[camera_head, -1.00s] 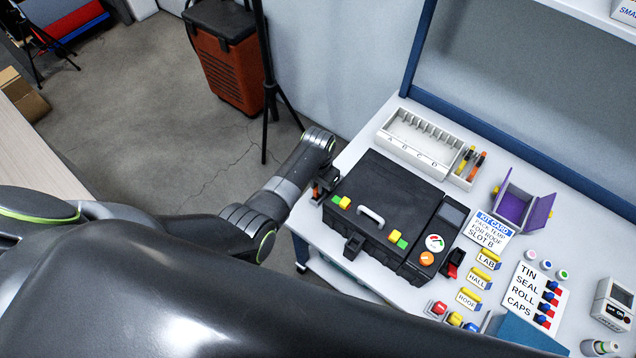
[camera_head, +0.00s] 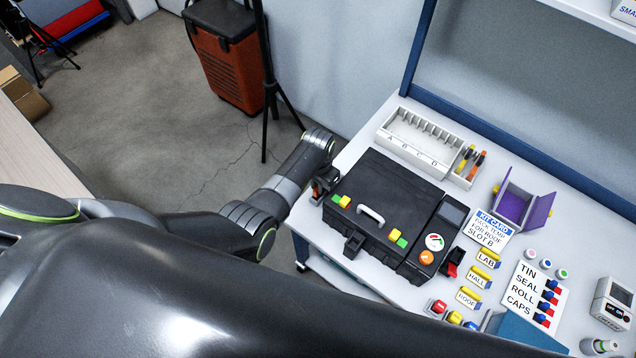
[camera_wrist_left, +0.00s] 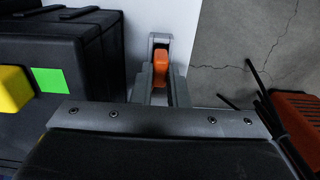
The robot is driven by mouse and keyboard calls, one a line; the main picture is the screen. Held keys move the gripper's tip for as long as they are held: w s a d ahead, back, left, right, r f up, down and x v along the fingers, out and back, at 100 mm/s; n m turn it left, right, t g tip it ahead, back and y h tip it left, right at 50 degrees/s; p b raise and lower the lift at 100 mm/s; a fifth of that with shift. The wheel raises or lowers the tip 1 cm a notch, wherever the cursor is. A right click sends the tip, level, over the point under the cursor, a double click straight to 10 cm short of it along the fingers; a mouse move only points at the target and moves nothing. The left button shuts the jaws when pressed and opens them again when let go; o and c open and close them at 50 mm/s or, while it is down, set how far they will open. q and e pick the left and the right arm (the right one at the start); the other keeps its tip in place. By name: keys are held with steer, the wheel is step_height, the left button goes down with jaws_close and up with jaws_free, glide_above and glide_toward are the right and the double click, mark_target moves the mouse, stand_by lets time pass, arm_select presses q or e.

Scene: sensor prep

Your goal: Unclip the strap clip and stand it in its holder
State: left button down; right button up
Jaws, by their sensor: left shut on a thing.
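The strap clip appears to be the orange piece with a grey frame (camera_wrist_left: 161,64) at the left side of the black case (camera_head: 385,200). My left gripper (camera_wrist_left: 161,84) is shut on this orange piece, between its two grey fingers. In the head view my left gripper (camera_head: 322,183) is at the table's left edge, beside the case, and mostly hides the clip. I cannot tell whether the clip is still fastened. The clip's holder is not clearly identifiable. My right gripper is not in view.
A kit card (camera_head: 488,231), labels, a purple open box (camera_head: 514,207) and coloured buttons fill the right side. Floor lies open left of the table.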

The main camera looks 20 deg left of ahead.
arm_select(q)
steer(key=shift+f, duration=0.1)
stand_by(0.5)
steer(key=c, duration=1.1)
jaws_free()
step_height(320, 180, up, 7)
steer(key=p, duration=0.7)
steer(key=shift+p, duration=0.4)
